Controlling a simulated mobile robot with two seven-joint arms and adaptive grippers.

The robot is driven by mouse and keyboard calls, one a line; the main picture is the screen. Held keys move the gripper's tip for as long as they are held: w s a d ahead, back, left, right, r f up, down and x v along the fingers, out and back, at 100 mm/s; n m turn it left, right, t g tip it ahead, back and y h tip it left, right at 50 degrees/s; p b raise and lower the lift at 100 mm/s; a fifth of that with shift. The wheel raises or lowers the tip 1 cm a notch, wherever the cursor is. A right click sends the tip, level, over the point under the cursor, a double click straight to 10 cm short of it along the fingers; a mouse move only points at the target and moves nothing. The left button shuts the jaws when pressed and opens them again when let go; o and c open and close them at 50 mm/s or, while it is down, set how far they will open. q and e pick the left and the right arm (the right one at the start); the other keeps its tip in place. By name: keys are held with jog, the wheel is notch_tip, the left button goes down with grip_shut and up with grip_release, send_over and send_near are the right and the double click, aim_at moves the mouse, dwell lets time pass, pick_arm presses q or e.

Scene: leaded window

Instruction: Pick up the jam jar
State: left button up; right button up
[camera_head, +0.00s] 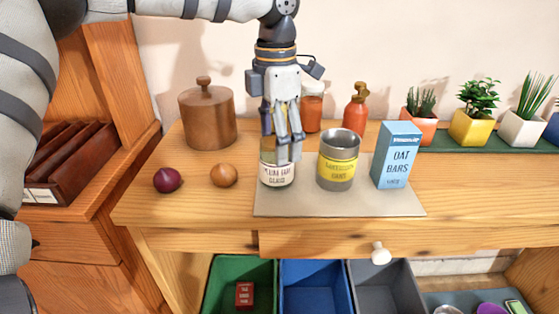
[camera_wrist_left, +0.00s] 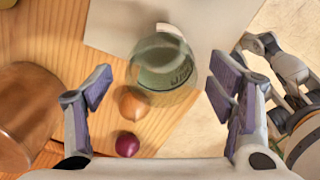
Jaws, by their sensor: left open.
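The jam jar (camera_head: 278,170) is a glass jar with a cream label, standing upright on the left part of the pale mat (camera_head: 330,207). Its label is too blurred to read fully. My left gripper (camera_head: 290,135) points down above it, its fingers covering part of the jar's top in the head view. In the left wrist view the jar (camera_wrist_left: 165,68) appears between the two spread fingers of the left gripper (camera_wrist_left: 162,88), with clear space on both sides. The gripper is open and holds nothing.
A grey tin with yellow label (camera_head: 338,162) stands close right of the jar, then a blue oat bars box (camera_head: 398,155). A brown onion (camera_head: 224,175) and purple onion (camera_head: 167,180) lie left. A wooden pot (camera_head: 207,118), orange jar (camera_head: 312,112) and orange bottle (camera_head: 356,110) stand behind.

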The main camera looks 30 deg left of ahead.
pick_arm(q)
notch_tip(320, 180, down, 6)
jog(key=shift+f, duration=0.2)
jog(key=c, duration=1.4)
jog(key=shift+o, duration=0.2)
jog(key=shift+r, duration=0.1)
